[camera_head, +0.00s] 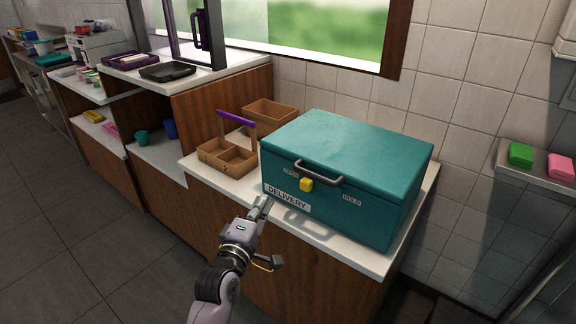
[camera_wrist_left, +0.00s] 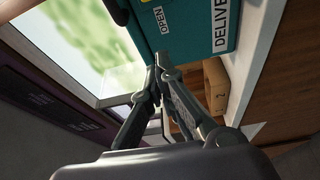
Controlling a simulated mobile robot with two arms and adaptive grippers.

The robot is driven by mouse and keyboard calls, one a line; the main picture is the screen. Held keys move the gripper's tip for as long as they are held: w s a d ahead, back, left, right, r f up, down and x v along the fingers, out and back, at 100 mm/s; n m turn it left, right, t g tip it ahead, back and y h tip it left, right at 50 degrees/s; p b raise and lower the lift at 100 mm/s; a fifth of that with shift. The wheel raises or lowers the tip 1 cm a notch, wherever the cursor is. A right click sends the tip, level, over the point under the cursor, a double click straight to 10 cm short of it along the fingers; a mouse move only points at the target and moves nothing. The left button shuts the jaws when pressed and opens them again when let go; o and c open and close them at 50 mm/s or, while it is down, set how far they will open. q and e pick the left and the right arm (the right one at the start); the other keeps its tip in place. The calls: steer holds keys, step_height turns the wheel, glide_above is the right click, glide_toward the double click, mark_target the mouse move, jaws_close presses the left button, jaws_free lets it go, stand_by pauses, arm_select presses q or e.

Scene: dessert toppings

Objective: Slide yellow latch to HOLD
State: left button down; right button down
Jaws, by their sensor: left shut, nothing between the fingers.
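The yellow latch (camera_head: 306,184) sits on the front of the teal delivery box (camera_head: 345,140), just right of the left-hand label and well left of the HOLD label (camera_head: 351,200). My left gripper (camera_head: 265,202) is shut and empty, in front of the box's lower left front corner, apart from the latch and to its left. In the left wrist view my fingertips (camera_wrist_left: 158,74) meet near the teal box (camera_wrist_left: 190,25), with its OPEN label (camera_wrist_left: 162,20) close above. The latch does not show there. My right gripper is out of view.
A grey handle (camera_head: 320,172) sticks out above the latch. A wooden caddy with a purple handle (camera_head: 228,155) and a wooden box (camera_head: 270,112) stand left of the teal box on the white counter (camera_head: 370,258). A shelf with green and pink items is at right.

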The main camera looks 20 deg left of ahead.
mark_target(306, 185)
arm_select(q)
steer(key=shift+w+a+n+g, duration=0.1)
steer(key=shift+w+n+g, duration=0.2)
steer(key=shift+n, duration=0.1)
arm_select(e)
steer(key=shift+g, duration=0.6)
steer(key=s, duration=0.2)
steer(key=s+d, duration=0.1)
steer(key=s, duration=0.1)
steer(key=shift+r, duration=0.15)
arm_select(q)
steer(key=w+p, duration=0.1)
steer(key=w, duration=0.9)
steer(key=shift+w+d, duration=0.1)
steer(key=shift+d, duration=0.1)
steer(key=d, duration=0.1)
steer(key=s+d, duration=0.1)
steer(key=d, duration=0.1)
steer(key=shift+s+r+p, duration=0.1)
steer(key=shift+s+p, duration=0.2)
steer(key=shift+p, duration=0.1)
steer(key=shift+s+d, duration=0.1)
steer(key=shift+d, duration=0.2)
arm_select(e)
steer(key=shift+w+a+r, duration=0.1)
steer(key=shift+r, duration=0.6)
